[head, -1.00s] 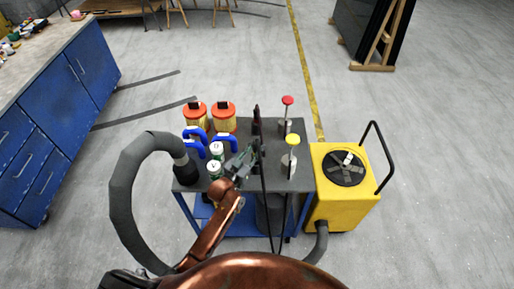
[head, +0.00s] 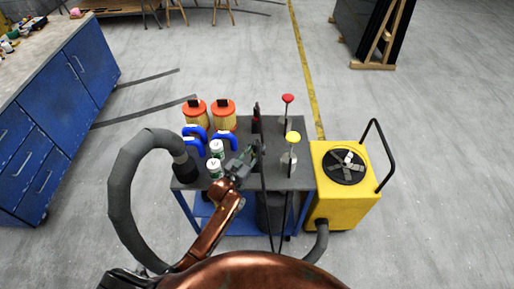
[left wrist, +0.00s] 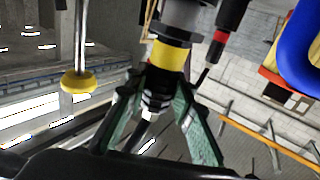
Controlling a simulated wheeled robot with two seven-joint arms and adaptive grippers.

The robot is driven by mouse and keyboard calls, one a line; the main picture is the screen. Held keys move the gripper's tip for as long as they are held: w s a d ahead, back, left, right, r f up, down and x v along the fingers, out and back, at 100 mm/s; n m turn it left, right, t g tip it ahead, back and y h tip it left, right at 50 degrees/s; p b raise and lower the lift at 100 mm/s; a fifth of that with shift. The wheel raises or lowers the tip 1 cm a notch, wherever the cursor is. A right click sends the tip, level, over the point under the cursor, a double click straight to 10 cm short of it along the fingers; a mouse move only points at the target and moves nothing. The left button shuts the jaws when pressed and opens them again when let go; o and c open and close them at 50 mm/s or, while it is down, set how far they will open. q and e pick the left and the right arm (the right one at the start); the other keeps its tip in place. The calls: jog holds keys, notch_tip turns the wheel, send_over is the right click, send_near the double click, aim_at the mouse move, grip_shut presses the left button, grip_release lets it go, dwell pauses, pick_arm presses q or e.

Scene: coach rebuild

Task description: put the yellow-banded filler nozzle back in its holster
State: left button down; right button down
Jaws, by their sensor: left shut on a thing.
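The yellow-banded filler nozzle (left wrist: 168,57) is in my left gripper (left wrist: 160,90), with the green fingers closed around its black part just below the yellow band. In the head view my left gripper (head: 248,158) is over the front middle of the cart top. The nozzle is small and dark there, and a black hose hangs from it over the front edge. A red-banded nozzle (left wrist: 221,35) is close beyond it and also shows in the head view (head: 256,110). I cannot make out the holster clearly. My right gripper is out of view.
The cart top (head: 270,182) carries orange-lidded jars (head: 223,116), blue-handled things (head: 225,138), white cans (head: 214,166), a yellow-topped post (head: 292,138) and a red-topped post (head: 288,99). A thick grey hose (head: 121,190) arches at left. A yellow machine (head: 335,203) stands right.

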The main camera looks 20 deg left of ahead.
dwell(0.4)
pick_arm(q)
jog(key=shift+f, duration=0.1)
jog(key=shift+f+b, duration=0.35)
jog(key=shift+f, duration=0.25)
jog(key=shift+f+b, duration=0.35)
jog(key=shift+f, duration=0.4)
dwell(0.4)
jog(key=c, duration=1.6)
grip_release()
jog(key=o, duration=0.4)
